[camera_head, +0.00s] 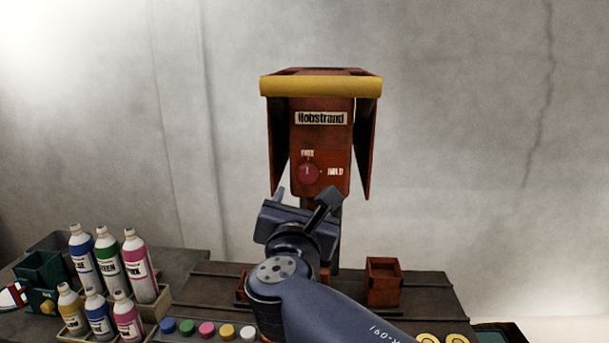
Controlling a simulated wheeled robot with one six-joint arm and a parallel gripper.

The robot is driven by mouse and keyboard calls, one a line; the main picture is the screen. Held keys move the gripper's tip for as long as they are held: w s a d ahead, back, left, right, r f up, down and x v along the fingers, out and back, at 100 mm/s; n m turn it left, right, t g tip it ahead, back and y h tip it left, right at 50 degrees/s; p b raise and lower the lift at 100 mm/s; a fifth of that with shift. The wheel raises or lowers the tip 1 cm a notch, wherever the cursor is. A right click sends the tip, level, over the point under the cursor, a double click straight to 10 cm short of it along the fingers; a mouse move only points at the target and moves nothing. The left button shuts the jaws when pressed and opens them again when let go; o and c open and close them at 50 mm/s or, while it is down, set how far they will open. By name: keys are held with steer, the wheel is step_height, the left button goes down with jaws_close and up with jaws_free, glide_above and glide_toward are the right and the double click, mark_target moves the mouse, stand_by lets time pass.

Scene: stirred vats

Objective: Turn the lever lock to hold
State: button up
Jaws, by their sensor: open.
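The lever lock (308,173) is a round dark red knob on the front of a rust-red machine head (322,145) labelled "Hobstrand". A small light mark on the knob looks upright, towards the label above it, which seems to read "FREE". The word "HOLD" is to the right of the knob. My gripper (304,199) is open, its two fingers spread just below the knob in the picture. It appears empty. The knob shows clear of the fingers. I cannot tell how far the gripper is from the panel in depth.
Red side flaps (366,148) hang on both sides of the panel under a yellow bar (321,87). Labelled bottles (108,262) stand at the left, with coloured caps (206,329) in front. A small red box (384,283) stands right of my arm.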

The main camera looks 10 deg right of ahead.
mark_target(307, 177)
steer(key=x, duration=1)
steer(key=shift+w+d, duration=0.1)
steer(key=c, duration=1)
